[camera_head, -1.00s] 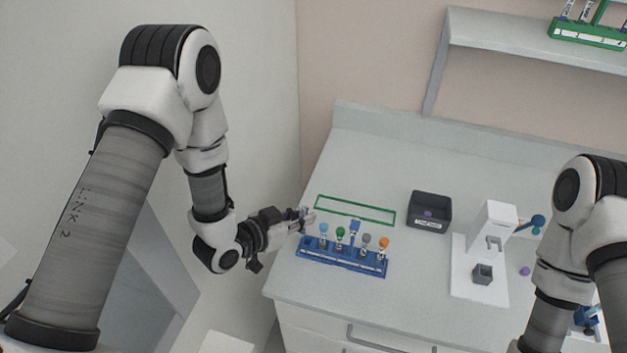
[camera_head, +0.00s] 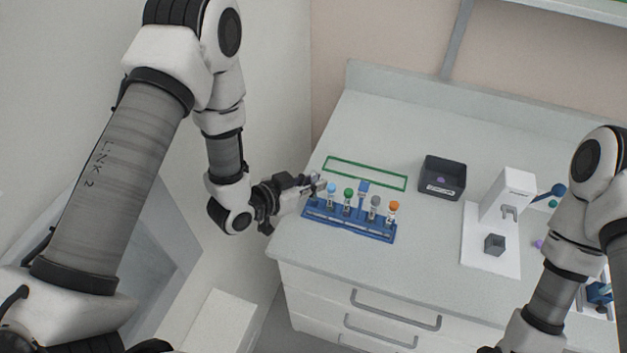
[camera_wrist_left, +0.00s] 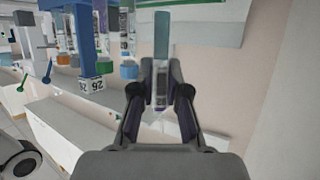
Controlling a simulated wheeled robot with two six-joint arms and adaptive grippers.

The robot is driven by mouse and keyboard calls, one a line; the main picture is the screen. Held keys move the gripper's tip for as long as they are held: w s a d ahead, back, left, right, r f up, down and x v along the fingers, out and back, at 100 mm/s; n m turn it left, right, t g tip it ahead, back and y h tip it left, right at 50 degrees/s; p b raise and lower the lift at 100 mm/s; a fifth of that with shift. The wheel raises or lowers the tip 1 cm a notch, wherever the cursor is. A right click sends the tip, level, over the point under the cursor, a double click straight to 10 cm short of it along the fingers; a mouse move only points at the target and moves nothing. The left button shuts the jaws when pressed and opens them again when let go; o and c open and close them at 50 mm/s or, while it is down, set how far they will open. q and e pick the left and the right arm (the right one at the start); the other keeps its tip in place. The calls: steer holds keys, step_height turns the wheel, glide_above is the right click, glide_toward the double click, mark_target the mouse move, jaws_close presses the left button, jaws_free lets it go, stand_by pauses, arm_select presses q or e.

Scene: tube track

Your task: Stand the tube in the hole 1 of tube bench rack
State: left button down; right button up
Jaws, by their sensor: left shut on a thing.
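My left gripper (camera_head: 318,185) is at the left end of the blue bench rack (camera_head: 350,231), close above it. In the left wrist view my left gripper (camera_wrist_left: 160,90) is shut on a tube (camera_wrist_left: 161,38), with a teal length past the fingertips, a clear part and some purple between the fingers. The rack holds several tubes with light blue, green, grey and orange caps, and a blue tag post (camera_head: 363,190) rises among them. My right gripper is out of view.
A green outlined rectangle (camera_head: 366,173) lies behind the rack. A dark open box (camera_head: 443,178) and a white device (camera_head: 509,195) stand to the right. The counter's front edge and drawers (camera_head: 380,310) are below. Free counter lies between rack and device.

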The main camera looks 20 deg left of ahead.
arm_select(q)
steer(key=shift+w+f, duration=0.1)
steer(key=shift+f, duration=0.1)
steer(key=shift+w+f, duration=0.1)
steer(key=shift+w, duration=0.2)
steer(key=shift+s, duration=0.15)
steer(key=shift+s, duration=0.25)
steer(key=shift+w+b, duration=0.1)
steer(key=shift+b, duration=0.25)
steer(key=shift+f, duration=0.15)
